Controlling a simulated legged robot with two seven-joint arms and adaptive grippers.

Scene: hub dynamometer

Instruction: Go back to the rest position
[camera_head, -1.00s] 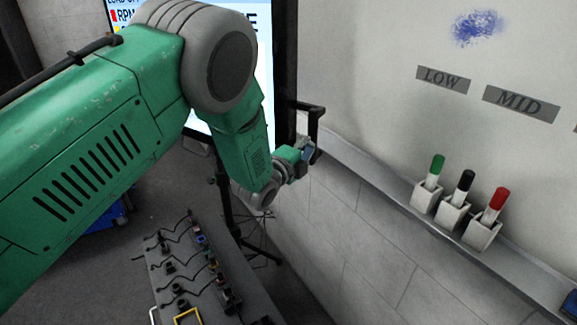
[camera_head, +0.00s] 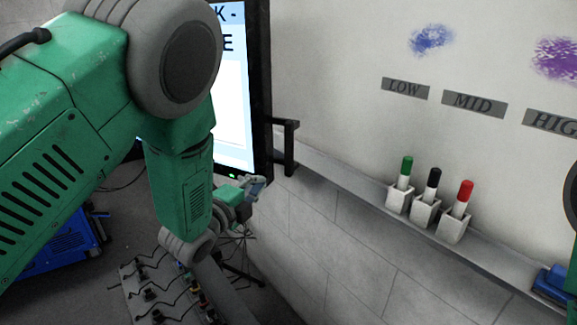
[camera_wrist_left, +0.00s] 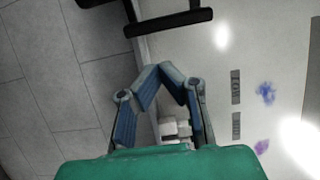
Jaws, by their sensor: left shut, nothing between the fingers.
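My left arm comes in from the left in the head view, bent downward at the elbow. My left gripper (camera_head: 256,188) is in front of the lower edge of the screen, near the wall, and small in the picture. In the left wrist view the fingers of my left gripper (camera_wrist_left: 160,72) meet at their tips, with nothing seen between them. My right gripper is not in view; a dark and green part shows at the right edge of the head view.
A screen (camera_head: 232,95) with a black bracket (camera_head: 290,148) stands by the wall. Green, black and red markers (camera_head: 433,180) stand in white holders on the whiteboard ledge. A blue eraser (camera_head: 552,281) lies further right. A panel with cables (camera_head: 130,284) and a blue case (camera_head: 66,254) are below.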

